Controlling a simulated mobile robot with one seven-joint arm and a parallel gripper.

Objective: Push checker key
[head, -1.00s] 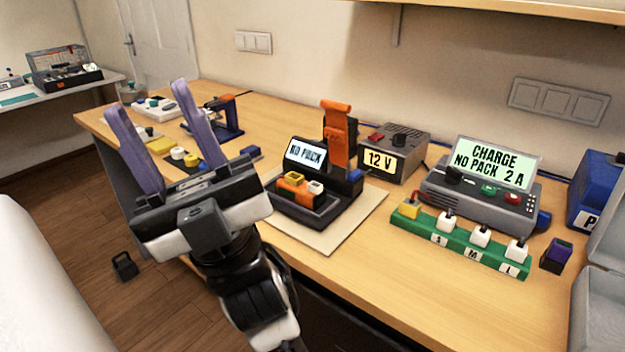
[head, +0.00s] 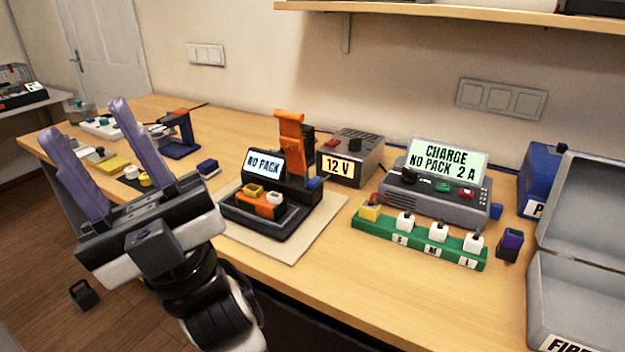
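The checker (head: 290,212), a black device whose small tilted display (head: 264,164) reads NO PACK, stands on a pale mat (head: 318,238) on the bench. An upright orange lever (head: 289,140) rises at its back. An orange block (head: 256,207) with a yellow and a white socket sits in its front tray. A small blue part (head: 314,184) shows at its right side; I cannot tell whether this is the key. My gripper (head: 84,120) is at the left, raised in front of the bench, its two purple fingers wide apart with nothing between them. It is apart from the checker.
Right of the checker stand a 12 V supply (head: 351,157), a charger (head: 436,191) reading CHARGE NO PACK 2 A, and a green strip (head: 418,243) with plugs. An open grey box (head: 575,305) is at far right. The bench front (head: 400,290) is clear.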

